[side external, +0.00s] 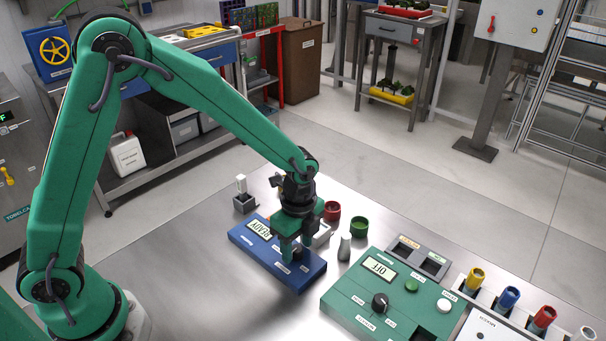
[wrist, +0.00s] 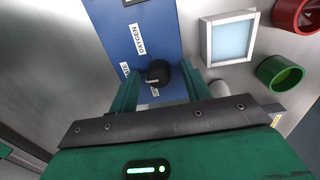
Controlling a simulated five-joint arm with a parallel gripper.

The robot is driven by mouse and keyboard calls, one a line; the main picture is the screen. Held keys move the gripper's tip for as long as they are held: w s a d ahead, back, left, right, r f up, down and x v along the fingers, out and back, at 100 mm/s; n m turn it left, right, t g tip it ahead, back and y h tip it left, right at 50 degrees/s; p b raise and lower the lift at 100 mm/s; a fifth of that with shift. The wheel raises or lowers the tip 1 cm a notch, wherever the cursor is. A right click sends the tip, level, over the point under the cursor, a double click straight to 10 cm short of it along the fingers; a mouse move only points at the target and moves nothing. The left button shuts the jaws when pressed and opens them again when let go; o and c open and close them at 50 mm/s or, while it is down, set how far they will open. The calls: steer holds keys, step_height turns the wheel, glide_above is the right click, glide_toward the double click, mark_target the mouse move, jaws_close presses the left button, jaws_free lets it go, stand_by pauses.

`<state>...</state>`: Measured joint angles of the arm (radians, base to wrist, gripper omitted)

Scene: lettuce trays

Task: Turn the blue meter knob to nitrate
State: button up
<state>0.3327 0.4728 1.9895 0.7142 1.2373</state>
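The blue meter (side external: 245,238) lies on the steel table, its display reading READY. It also shows in the wrist view (wrist: 150,20). Its black knob (wrist: 158,72) sits between my two fingers, with a gap visible on each side. An OXYGEN label is above the knob in the wrist view; other labels beside and below it are partly hidden and I cannot read them. The knob's setting is too small to tell. My gripper (side external: 295,252) is open, pointing down at the meter's knob end; it also shows in the wrist view (wrist: 159,78).
A green meter (side external: 345,300) with a display reading OFF stands to the right. A red cup (side external: 332,210), a green cup (side external: 359,227) and a pale bottle (side external: 344,247) stand close behind the blue meter. A white-framed tray (wrist: 205,45) is beside it. The table's front left is clear.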

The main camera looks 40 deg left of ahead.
steer(key=shift+r, duration=0.1)
steer(key=shift+w+r, duration=0.15)
steer(key=shift+r, duration=3.7)
steer(key=shift+r, duration=0.1)
steer(key=shift+r, duration=0.15)
step_height(320, 180, up, 10)
steer(key=f, duration=0.1)
glide_above(298, 247)
steer(key=shift+r, duration=0.25)
steer(key=s+a+r+n+t, duration=0.2)
steer(key=s+a+n+t, duration=0.1)
steer(key=s+a+n, duration=0.3)
steer(key=s+a+r+n+t, duration=0.1)
steer(key=s+a+n+t, duration=0.2)
steer(key=s+a+n, duration=0.4)
steer(key=s+n, duration=0.3)
steer(key=n, duration=0.2)
steer(key=shift+s+a+r, duration=0.25)
steer(key=shift+r, duration=0.15)
